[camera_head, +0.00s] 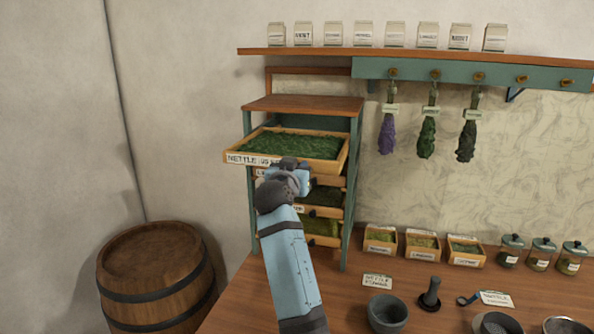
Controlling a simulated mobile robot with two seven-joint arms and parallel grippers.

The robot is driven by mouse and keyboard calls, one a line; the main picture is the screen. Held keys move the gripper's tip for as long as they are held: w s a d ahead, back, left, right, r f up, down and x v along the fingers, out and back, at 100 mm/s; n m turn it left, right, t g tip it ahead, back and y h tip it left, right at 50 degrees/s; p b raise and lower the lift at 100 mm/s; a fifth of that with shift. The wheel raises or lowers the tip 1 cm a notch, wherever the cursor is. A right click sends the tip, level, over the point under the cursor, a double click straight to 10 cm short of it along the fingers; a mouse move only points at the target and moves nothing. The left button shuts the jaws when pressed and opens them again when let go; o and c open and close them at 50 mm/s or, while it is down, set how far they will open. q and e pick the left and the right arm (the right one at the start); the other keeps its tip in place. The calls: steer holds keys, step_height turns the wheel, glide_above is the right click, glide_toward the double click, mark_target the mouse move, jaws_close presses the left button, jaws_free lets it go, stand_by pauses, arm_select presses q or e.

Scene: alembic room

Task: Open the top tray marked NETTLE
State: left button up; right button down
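The top tray marked NETTLE (240,159) is a shallow wooden drawer of dark green leaves in the teal and brown rack (357,190). It juts well forward of the trays below, so it stands open. An arm, which I take to be my right, rises from the bottom middle. Its gripper (300,166) is at the tray's front, below and in front of the right part of the label. The wrist hides the fingertips, so I cannot tell whether they are shut or touch the tray. My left gripper is not in view.
Lower trays (325,227) sit further back under the open one. A barrel (155,275) stands left of the table (345,315). A mortar (387,313), pestle (430,294), small boxes and jars are on the table. Herb bunches (428,137) hang at right.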

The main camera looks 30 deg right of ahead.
steer(key=c, duration=0.9)
jaws_free()
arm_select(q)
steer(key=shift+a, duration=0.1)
